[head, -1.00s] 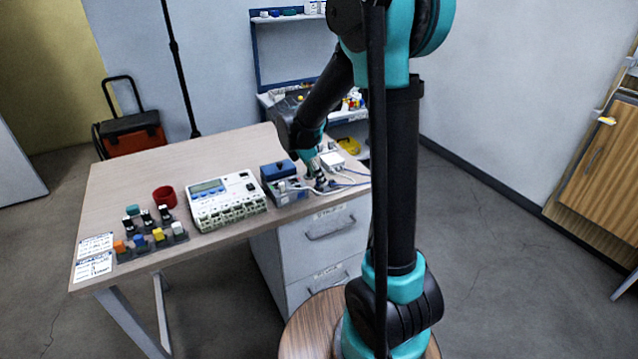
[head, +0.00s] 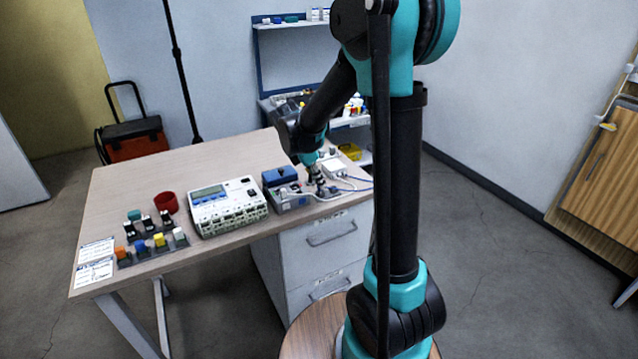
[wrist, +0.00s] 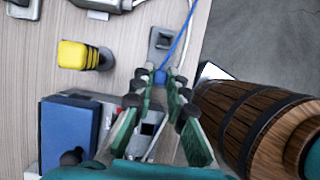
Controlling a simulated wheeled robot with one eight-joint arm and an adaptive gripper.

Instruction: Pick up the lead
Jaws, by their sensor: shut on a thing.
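My gripper (wrist: 162,80) shows in the wrist view with its green-padded fingers closed in on a small blue lead end (wrist: 160,76). A thin blue cable (wrist: 183,38) runs from it towards the top of that view. The blue cable also shows in the head view (head: 361,181), to the right of my gripper (head: 318,188). A grey holder block (wrist: 163,44) lies just beyond the fingertips. I cannot tell whether the lead end touches it. In the head view the lead end is too small and hidden by the fingers to make out.
A blue-topped box (head: 280,176) stands close left of my gripper, with a white instrument (head: 228,207) further left. A yellow-and-black piece (wrist: 80,55) lies near the fingers. A white box (head: 333,168) and a white cable are close by. The desk's left rear is clear.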

